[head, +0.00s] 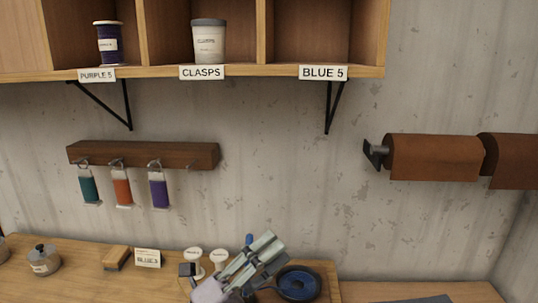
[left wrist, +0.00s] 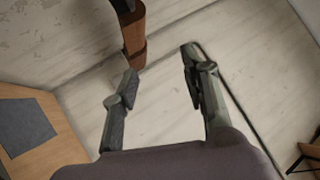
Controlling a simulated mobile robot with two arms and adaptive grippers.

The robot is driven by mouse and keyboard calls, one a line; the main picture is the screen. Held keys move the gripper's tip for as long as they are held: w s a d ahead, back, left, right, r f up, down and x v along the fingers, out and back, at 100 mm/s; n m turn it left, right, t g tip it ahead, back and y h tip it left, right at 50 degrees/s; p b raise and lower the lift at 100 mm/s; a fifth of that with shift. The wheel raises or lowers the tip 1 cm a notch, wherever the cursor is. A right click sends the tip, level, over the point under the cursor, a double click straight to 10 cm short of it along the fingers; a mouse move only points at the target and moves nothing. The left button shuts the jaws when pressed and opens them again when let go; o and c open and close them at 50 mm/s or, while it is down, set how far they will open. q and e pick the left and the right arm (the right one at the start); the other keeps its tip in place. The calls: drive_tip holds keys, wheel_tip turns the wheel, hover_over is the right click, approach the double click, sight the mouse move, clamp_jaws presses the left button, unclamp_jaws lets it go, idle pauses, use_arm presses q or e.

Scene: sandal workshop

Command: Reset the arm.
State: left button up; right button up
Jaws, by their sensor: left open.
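My left gripper (head: 268,250) shows at the bottom middle of the head view, above the workbench (head: 68,283). In the left wrist view its two grey fingers (left wrist: 159,62) stand wide apart with nothing between them. My right gripper is in neither view.
A shelf (head: 230,72) holds a purple spool (head: 108,45) and a clasps tub (head: 208,43); its Blue 5 compartment is empty. A rack (head: 140,155) holds three coloured tags. A dark round dish (head: 298,285) lies right of the gripper. Leather rolls (head: 435,158) hang at right.

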use_arm(q)
drive_tip(key=w+a+f+n+t+y, duration=0.2)
drive_tip(key=a+f+n+t+y, duration=0.25)
drive_tip(key=a+n+y, duration=0.45)
drive_tip(key=w+a+f+n+t+y, duration=0.25)
drive_tip(key=a+f+n+y, duration=0.35)
drive_tip(key=n, duration=0.5)
drive_tip(key=s+a+f+n+g+y, duration=0.4)
drive_tip(key=s+f+n+y, duration=0.1)
drive_tip(key=f, duration=0.4)
drive_tip(key=s+a+f+n+g, duration=0.1)
drive_tip(key=s+f+n+g, duration=0.1)
drive_tip(key=s+f+g, duration=0.7)
drive_tip(key=s+a+f+n+g, duration=0.15)
drive_tip(key=s+f, duration=0.45)
drive_tip(key=s, duration=0.7)
wheel_tip(320, 180, down, 26)
drive_tip(key=g+b, duration=0.1)
drive_tip(key=g, duration=0.1)
drive_tip(key=s+a+f+g+b, duration=0.1)
drive_tip(key=s+a+f, duration=0.1)
drive_tip(key=s+f, duration=1.6)
drive_tip(key=shift+a+f+g, duration=0.15)
drive_tip(key=shift+f+g, duration=0.2)
drive_tip(key=shift+f, duration=0.25)
drive_tip(key=shift+s, duration=0.1)
